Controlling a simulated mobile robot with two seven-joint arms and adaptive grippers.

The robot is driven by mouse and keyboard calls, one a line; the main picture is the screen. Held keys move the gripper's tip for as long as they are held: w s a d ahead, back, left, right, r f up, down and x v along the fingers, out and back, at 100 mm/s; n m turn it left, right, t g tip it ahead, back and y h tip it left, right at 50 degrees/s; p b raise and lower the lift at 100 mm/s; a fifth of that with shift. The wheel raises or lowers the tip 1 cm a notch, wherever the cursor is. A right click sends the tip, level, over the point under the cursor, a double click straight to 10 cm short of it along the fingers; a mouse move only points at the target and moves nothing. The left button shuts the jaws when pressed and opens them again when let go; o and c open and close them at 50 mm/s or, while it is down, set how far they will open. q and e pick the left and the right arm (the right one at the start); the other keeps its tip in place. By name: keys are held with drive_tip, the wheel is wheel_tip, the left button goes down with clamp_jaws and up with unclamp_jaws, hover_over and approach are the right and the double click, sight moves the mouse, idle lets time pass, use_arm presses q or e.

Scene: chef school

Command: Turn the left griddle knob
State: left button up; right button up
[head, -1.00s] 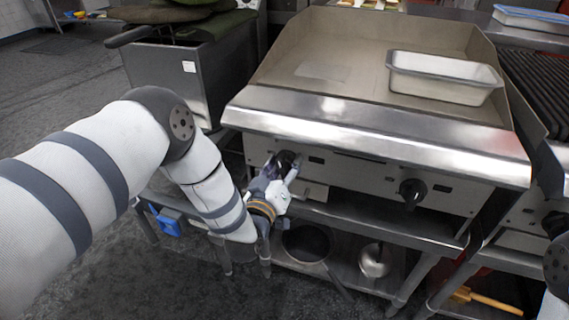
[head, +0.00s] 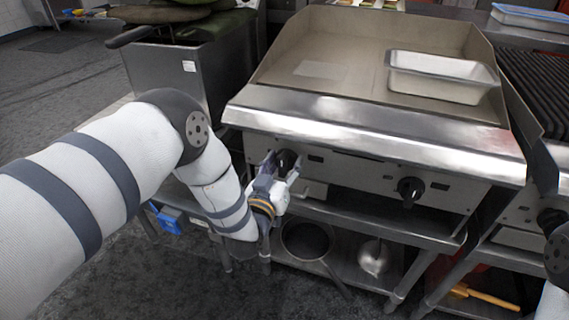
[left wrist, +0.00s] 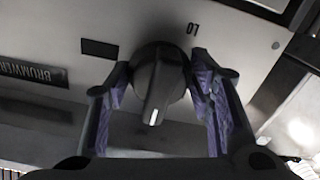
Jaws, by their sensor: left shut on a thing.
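The griddle (head: 370,115) stands in front of me with a dark left knob (head: 287,160) and a dark right knob (head: 410,190) on its front panel. My left gripper (head: 282,165) is at the left knob, one finger on each side. In the left wrist view the fingers (left wrist: 160,92) are shut around the left knob (left wrist: 158,75), whose white mark is visible and points down in that picture. A "LO" label is printed on the panel near the knob. My right gripper is not in view; only a bit of my right arm shows at the right edge.
A metal pan (head: 440,77) rests on the right of the griddle top. A shelf under the griddle holds a dark pot (head: 306,240) and a metal pot (head: 373,258). A fryer (head: 185,75) stands to the left and a ridged grill (head: 540,85) to the right.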

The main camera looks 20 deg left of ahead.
use_arm(q)
drive_tip(key=o, duration=0.9)
drive_tip(key=shift+c, duration=0.2)
drive_tip(key=s, duration=1.2)
drive_tip(key=shift+a, duration=0.2)
